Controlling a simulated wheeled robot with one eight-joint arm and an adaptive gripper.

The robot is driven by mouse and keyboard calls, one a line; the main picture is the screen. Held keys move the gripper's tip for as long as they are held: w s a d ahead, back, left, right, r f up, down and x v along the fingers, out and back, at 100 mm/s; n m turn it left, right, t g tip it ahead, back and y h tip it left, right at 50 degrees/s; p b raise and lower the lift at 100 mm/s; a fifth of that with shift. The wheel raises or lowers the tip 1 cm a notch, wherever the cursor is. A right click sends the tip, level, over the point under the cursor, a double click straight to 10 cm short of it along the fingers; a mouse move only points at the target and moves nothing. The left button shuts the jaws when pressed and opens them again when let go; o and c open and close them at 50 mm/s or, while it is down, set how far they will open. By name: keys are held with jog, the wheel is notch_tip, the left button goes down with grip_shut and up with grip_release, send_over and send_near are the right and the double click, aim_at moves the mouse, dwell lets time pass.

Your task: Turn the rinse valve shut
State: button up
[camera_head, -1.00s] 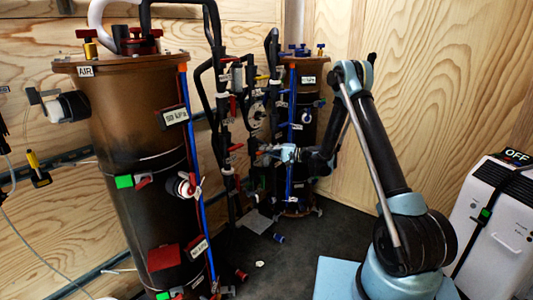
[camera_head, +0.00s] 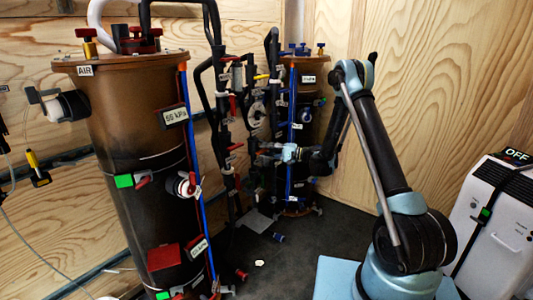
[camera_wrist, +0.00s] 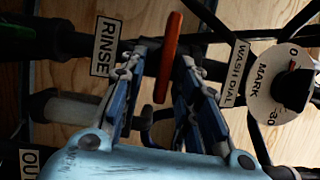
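The rinse valve's red-orange lever (camera_wrist: 169,58) shows in the wrist view, beside the white RINSE label (camera_wrist: 107,46) on a dark pipe. The lever stands edge-on, between the two blue fingers of my gripper (camera_wrist: 162,70). The fingers are apart, and a gap shows on the left side of the lever. On the right the finger is close to it; I cannot tell whether they touch. In the head view my gripper (camera_head: 266,153) reaches left into the pipework between the two brown filter columns. The lever is too small to make out there.
A round wash dial (camera_wrist: 285,88) with its label (camera_wrist: 237,72) sits close to the right of my gripper. Dark pipes crowd around it. The near brown column (camera_head: 140,100) stands left and the far column (camera_head: 300,110) behind my gripper. A white unit (camera_head: 495,215) stands at right.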

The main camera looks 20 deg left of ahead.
jog(key=d, duration=1.1)
jog(key=shift+d, duration=0.25)
jog(key=s+d+r+h, duration=0.4)
jog(key=d+r, duration=0.2)
jog(key=r, duration=0.3)
jog(key=s+d+r+t+h, duration=0.2)
jog(key=s+d+r+h, duration=0.3)
jog(key=s+d, duration=0.6)
jog(key=s+d+f+h, duration=0.2)
jog(key=s+d+h, duration=0.1)
jog(key=s+d, duration=0.4)
jog(key=s+d+f+h, duration=0.3)
jog(key=s+d, duration=0.5)
jog(key=s, duration=0.4)
jog(key=s+d+f+h, duration=0.2)
jog(key=s+d+h, duration=0.1)
jog(key=s+d, duration=0.4)
jog(key=s, duration=0.3)
jog(key=shift+d+f, duration=0.25)
jog(key=shift+d, duration=0.1)
